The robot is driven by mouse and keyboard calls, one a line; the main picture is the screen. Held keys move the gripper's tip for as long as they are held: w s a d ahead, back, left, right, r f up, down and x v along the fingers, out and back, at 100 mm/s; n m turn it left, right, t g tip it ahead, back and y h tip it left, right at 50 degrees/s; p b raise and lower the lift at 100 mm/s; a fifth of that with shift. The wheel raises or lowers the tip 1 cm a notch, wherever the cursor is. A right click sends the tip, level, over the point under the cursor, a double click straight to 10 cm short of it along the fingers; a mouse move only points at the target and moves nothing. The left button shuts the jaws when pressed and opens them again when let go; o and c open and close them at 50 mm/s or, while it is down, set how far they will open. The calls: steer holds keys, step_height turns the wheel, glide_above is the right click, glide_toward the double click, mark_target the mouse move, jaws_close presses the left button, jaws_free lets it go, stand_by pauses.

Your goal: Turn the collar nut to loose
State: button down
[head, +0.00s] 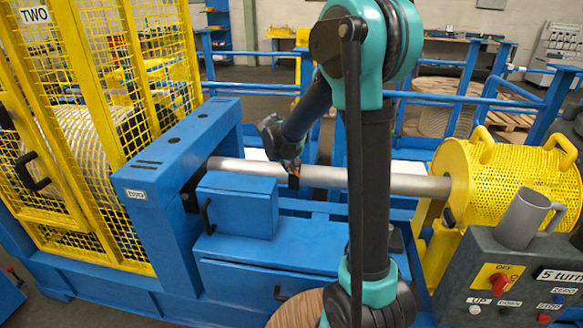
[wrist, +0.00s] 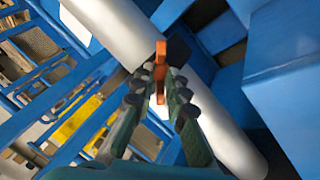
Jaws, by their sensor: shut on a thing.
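The collar nut appears to be a dark band (head: 293,181) on the long grey shaft (head: 400,184), partly hidden by my gripper. In the wrist view a dark part (wrist: 181,48) sits against the shaft (wrist: 115,28), beside an upright orange piece (wrist: 160,65) like a lever or tab. My gripper (head: 290,165) reaches the shaft from above and behind. In the wrist view my gripper (wrist: 160,82) has its green fingers closed together on the orange piece. I cannot tell how far the nut is turned. The fingertips hide part of the orange piece.
A blue box (head: 237,205) stands in front of the shaft. A blue frame (head: 180,150) and yellow mesh cage (head: 75,120) are at left. A yellow mesh guard (head: 515,180) is at right. A grey control panel (head: 500,285) with a mug (head: 522,220) stands front right.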

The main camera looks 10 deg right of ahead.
steer(key=c, duration=1.5)
jaws_free()
steer(key=shift+c, duration=0.2)
steer(key=v, duration=1.2)
steer(key=shift+c, duration=0.2)
